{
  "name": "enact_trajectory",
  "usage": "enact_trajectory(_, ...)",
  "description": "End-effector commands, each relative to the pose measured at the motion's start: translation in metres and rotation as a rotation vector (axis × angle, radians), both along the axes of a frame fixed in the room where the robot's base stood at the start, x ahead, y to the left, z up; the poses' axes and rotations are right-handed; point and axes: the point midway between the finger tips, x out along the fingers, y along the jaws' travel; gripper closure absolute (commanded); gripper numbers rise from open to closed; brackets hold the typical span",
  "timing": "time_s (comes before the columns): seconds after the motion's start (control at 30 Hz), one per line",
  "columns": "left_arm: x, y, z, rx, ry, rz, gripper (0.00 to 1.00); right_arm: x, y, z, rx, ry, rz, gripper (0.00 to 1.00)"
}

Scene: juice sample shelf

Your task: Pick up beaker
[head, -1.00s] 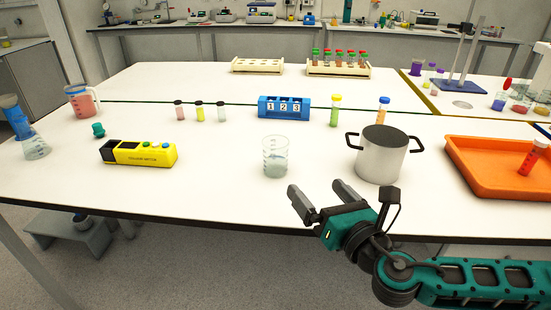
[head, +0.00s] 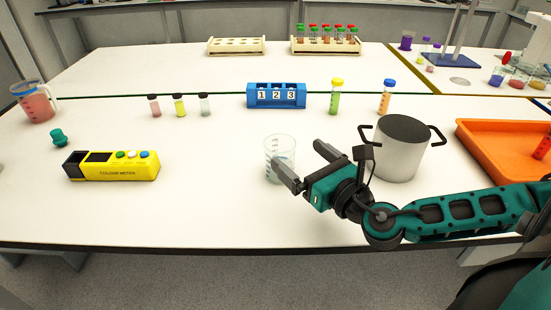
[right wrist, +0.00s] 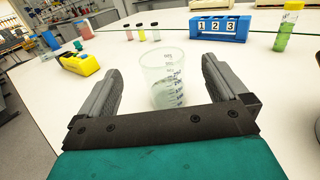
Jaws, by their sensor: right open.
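A clear glass beaker (head: 280,152) with graduation marks and a little pale liquid stands upright near the front middle of the white table. My right gripper (head: 301,165) is open, with its fingers pointing at the beaker from the front right. In the right wrist view the beaker (right wrist: 162,80) shows between the two open fingers (right wrist: 163,85), toward their tips. I cannot tell whether either finger touches it. My left gripper is not in view.
A metal pot (head: 400,150) stands close behind my right arm. An orange tray (head: 485,150) is at the right. A yellow colour meter (head: 115,166) lies to the left. A blue numbered rack (head: 276,96) and capped vials (head: 336,98) stand behind the beaker.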

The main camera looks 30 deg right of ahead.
Motion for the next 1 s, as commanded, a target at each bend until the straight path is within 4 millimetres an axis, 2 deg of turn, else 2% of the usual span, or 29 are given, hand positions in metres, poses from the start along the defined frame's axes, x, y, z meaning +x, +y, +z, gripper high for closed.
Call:
enact_trajectory(0.03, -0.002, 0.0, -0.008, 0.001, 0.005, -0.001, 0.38, 0.0, 0.0, -0.016, 0.003, 0.001, -0.003, 0.0)
enact_trajectory(0.1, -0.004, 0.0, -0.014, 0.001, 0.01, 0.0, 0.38, 0.0, 0.0, -0.032, 0.003, 0.002, -0.002, 0.0)
enact_trajectory(0.27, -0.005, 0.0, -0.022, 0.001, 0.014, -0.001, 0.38, 0.001, 0.0, -0.058, 0.001, -0.001, -0.001, 0.0)
enact_trajectory(0.3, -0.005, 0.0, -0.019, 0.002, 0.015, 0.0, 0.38, 0.008, 0.0, -0.053, 0.001, -0.006, -0.002, 0.0)
enact_trajectory(0.57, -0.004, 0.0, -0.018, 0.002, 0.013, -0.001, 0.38, 0.022, 0.001, -0.053, 0.002, -0.001, 0.0, 0.0)
enact_trajectory(0.8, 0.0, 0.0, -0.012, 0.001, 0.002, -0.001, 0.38, 0.056, 0.002, -0.052, 0.002, -0.003, -0.002, 0.0)
enact_trajectory(1.0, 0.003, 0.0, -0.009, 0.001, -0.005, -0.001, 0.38, 0.074, 0.003, -0.053, 0.001, 0.0, -0.002, 0.0)
